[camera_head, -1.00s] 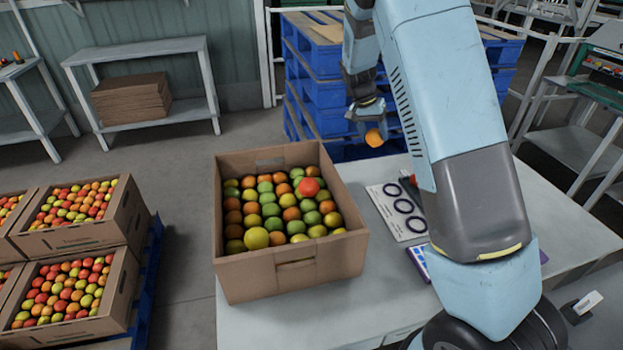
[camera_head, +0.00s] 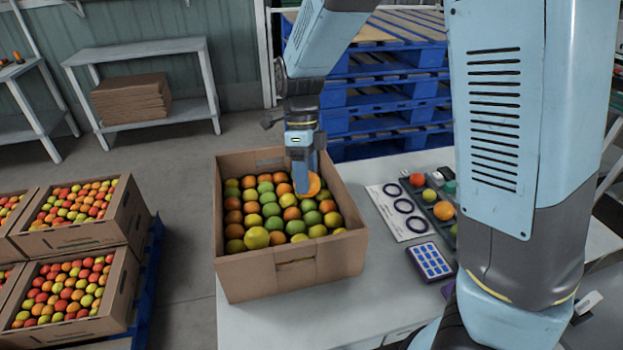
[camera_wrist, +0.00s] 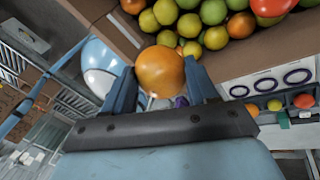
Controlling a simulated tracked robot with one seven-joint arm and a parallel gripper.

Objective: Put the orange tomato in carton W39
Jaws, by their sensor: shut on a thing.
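My gripper (camera_head: 304,180) is shut on an orange tomato (camera_head: 313,187), which also shows between the two fingers in the wrist view (camera_wrist: 160,71). In the head view it hangs over the right part of an open cardboard carton (camera_head: 318,270) on the table. The carton is filled with rows of green, yellow and orange tomatoes. A red tomato (camera_wrist: 272,6) lies on top of them in the wrist view; the gripper hides it in the head view. I cannot read W39 on the carton. The gap between the held tomato and those below is hard to judge.
Right of the carton lie a white card with dark rings (camera_head: 403,213), a purple keypad (camera_head: 430,262) and a dark tray (camera_head: 428,200) holding a few tomatoes, one orange. More filled cartons (camera_head: 85,235) stand at left. Blue pallets (camera_head: 385,100) are stacked behind the table.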

